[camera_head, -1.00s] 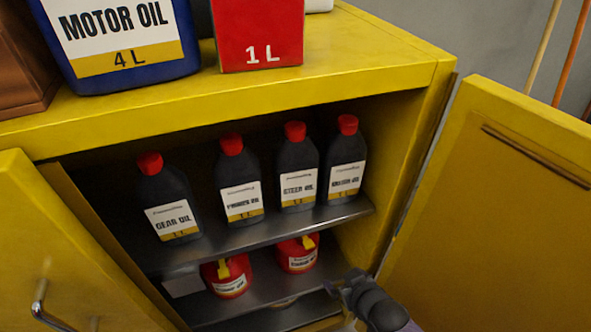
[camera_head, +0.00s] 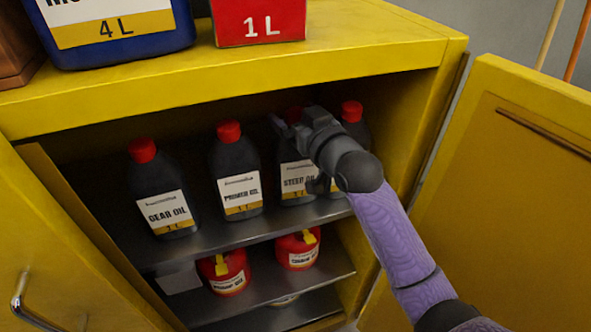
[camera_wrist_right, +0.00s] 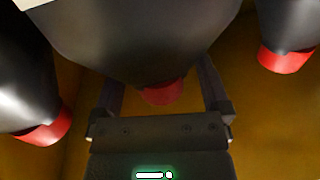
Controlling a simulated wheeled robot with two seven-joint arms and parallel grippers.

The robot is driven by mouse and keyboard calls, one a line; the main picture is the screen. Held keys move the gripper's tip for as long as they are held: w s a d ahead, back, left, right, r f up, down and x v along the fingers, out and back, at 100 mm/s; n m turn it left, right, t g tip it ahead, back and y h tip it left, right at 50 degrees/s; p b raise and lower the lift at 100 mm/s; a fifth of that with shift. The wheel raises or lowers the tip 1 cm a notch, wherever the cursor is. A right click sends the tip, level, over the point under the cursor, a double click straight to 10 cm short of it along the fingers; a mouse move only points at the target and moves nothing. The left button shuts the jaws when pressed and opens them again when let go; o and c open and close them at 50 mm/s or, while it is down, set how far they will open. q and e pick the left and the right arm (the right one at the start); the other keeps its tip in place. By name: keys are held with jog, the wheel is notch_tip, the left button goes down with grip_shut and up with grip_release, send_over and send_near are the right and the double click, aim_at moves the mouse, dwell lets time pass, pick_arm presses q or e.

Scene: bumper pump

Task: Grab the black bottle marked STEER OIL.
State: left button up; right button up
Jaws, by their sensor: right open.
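The black STEER OIL bottle (camera_head: 299,178) stands upright on the cabinet's upper shelf, third from the left. Its white and yellow label shows, while my right gripper hides much of its top and red cap. My right gripper (camera_head: 297,152) is open at the front of this bottle, its arm coming from the lower right. In the right wrist view, which shows things upside down, a black bottle (camera_wrist_right: 140,40) with a red cap (camera_wrist_right: 163,93) lies between the two spread fingers (camera_wrist_right: 163,100). I cannot tell whether they touch it. My left gripper is not in view.
On the same shelf (camera_head: 220,245) stand a GEAR OIL bottle (camera_head: 160,190), another black bottle (camera_head: 236,165) close on the left and one (camera_head: 356,125) close on the right, partly hidden. Red cans (camera_head: 228,273) stand below. The yellow door (camera_head: 500,200) stands open at right.

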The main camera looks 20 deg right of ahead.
grip_shut()
dwell(0.4)
jog(key=shift+r, duration=0.1)
dwell(0.9)
